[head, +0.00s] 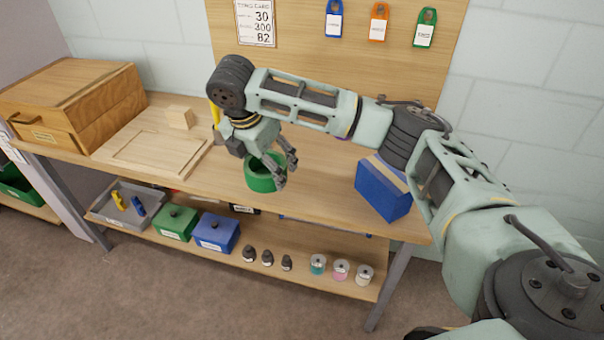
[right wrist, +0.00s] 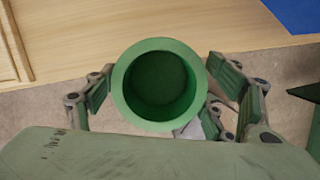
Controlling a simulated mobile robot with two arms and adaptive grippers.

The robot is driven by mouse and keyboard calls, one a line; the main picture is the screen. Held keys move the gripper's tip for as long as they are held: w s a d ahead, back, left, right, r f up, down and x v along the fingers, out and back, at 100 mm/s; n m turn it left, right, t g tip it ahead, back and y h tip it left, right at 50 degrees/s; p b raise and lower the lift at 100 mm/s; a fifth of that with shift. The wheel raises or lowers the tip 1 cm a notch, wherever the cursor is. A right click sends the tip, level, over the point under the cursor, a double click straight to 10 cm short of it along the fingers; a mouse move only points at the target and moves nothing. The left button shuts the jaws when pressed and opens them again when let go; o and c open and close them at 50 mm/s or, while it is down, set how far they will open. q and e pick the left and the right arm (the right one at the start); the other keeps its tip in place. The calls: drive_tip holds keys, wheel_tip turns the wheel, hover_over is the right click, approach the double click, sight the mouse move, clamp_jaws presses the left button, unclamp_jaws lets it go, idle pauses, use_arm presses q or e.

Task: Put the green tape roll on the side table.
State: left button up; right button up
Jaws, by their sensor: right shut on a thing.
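The green tape roll (head: 262,174) is at the front edge of the wooden workbench in the head view, in the fingers of my right gripper (head: 282,168). In the right wrist view the roll (right wrist: 159,84) fills the middle, its open hollow facing the camera. A finger of my right gripper (right wrist: 160,98) is on each side of it, shut on it. Whether the roll touches the bench top is hard to tell. My left gripper is not in view. I cannot make out which surface is the side table; a low shelf (head: 36,208) shows at the far left.
A wooden drawer box (head: 75,92) and a shallow wooden tray (head: 150,155) stand on the bench's left. A blue box (head: 383,190) stands at right. The lower shelf (head: 300,275) holds a grey tray, lidded boxes, weights and spools. Tags hang on the back board (head: 400,65).

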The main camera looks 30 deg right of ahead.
drive_tip(key=w+d+n+t+y+p, duration=0.1)
drive_tip(key=d+n+p, duration=0.2)
drive_tip(key=d+n, duration=0.25)
drive_tip(key=w+d+n+y+p, duration=0.1)
drive_tip(key=w+d+n+p, duration=0.1)
drive_tip(key=d+n, duration=0.3)
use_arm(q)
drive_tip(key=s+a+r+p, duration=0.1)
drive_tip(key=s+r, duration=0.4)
use_arm(e)
drive_tip(key=shift+m+t, duration=0.3)
drive_tip(key=shift+m, duration=0.05)
drive_tip(key=f, duration=0.3)
drive_tip(key=d+f, duration=0.1)
drive_tip(key=f, duration=0.6)
drive_tip(key=shift+s+d+f, duration=0.15)
drive_tip(key=shift+s+f, duration=0.05)
drive_tip(key=shift+f, duration=0.15)
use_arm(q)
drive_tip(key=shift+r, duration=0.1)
use_arm(e)
drive_tip(key=shift+f, duration=0.1)
drive_tip(key=o, duration=1.2)
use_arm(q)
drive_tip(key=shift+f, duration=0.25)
use_arm(e)
drive_tip(key=v, duration=1.2)
